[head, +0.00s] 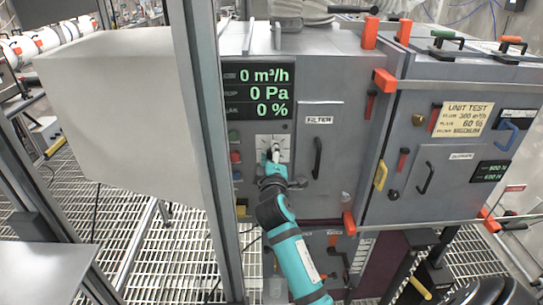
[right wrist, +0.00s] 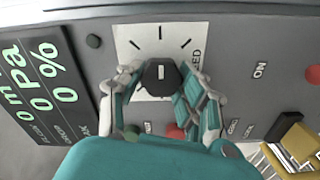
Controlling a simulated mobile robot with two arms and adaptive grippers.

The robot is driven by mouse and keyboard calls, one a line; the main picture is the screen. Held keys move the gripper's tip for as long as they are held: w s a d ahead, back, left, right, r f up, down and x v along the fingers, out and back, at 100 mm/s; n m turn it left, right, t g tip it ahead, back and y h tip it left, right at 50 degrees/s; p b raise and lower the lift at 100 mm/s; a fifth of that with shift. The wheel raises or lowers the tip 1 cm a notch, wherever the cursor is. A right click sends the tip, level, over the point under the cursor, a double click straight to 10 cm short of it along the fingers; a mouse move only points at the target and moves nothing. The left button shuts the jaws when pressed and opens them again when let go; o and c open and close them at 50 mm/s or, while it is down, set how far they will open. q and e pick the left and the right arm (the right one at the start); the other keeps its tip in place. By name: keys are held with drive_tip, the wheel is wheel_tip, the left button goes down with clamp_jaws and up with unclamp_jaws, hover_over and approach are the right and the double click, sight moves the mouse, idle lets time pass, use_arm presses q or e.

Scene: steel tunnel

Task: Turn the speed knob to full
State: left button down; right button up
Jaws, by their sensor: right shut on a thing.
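The speed knob (right wrist: 160,78) is black with a white mark, on a white dial plate (right wrist: 133,37) with black ticks, on the grey machine front. My right gripper (right wrist: 163,80) is shut on the knob, one finger at each side. In the head view the right gripper (head: 271,158) covers most of the knob and part of the dial plate (head: 284,142). The display (head: 258,92) above reads 0 m³/h, 0 Pa and 0 %. My left gripper is not in view.
A metal post (head: 207,130) rises close at the left.

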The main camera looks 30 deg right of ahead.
drive_tip(key=shift+f, duration=0.1)
drive_tip(key=o, duration=1.2)
drive_tip(key=v, duration=1.2)
drive_tip(key=shift+s, duration=0.15)
